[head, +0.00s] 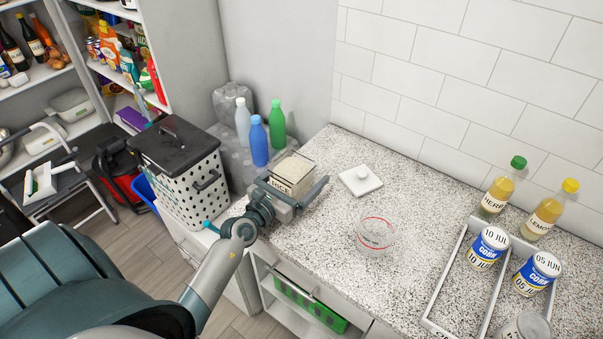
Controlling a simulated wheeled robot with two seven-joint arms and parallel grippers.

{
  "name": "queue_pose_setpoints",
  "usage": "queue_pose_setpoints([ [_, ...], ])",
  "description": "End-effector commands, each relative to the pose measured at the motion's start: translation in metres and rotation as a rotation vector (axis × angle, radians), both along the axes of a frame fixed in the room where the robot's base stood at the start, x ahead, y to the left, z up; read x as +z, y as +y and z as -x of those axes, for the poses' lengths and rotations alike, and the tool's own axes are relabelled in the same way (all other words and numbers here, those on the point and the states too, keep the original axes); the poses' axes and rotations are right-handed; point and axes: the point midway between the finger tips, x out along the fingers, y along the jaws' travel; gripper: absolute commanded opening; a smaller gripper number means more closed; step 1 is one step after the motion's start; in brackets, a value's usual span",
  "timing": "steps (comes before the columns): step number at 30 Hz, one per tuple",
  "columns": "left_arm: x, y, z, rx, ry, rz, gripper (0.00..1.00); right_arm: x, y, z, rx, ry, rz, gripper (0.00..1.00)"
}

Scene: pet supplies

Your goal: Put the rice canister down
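The rice canister (291,172) is a clear, square, open-topped container with pale contents and a dark-lettered label, partly hidden by my gripper. It is at the left end of the speckled counter (330,246). My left gripper (294,186) has its fingers on either side of the canister and is shut on it. The canister looks upright; I cannot tell whether its base touches the counter. A white square lid with a knob (360,180) lies on the counter to its right. My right gripper is not in view.
A clear bowl with a red rim (376,235) stands mid-counter. At right are a white divided tray (447,283) with corn cans (487,248) and two yellow bottles (497,190). Left of the counter are a dotted bin (183,175) and several plastic bottles (259,142). Counter around the lid is clear.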

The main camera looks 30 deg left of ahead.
Motion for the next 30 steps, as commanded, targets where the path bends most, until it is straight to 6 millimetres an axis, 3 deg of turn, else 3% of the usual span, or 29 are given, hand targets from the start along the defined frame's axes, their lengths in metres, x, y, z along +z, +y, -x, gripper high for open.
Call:
queue_pose_setpoints([
  [14,0.001,0.0,0.007,0.0,0.001,0.001,0.91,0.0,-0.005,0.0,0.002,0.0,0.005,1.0],
  [20,0.001,0.002,0.032,0.0,0.001,0.0,0.91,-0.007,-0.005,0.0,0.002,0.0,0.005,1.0],
  [30,0.0,0.007,0.091,0.0,0.002,0.0,0.91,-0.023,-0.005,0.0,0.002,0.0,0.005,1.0],
])
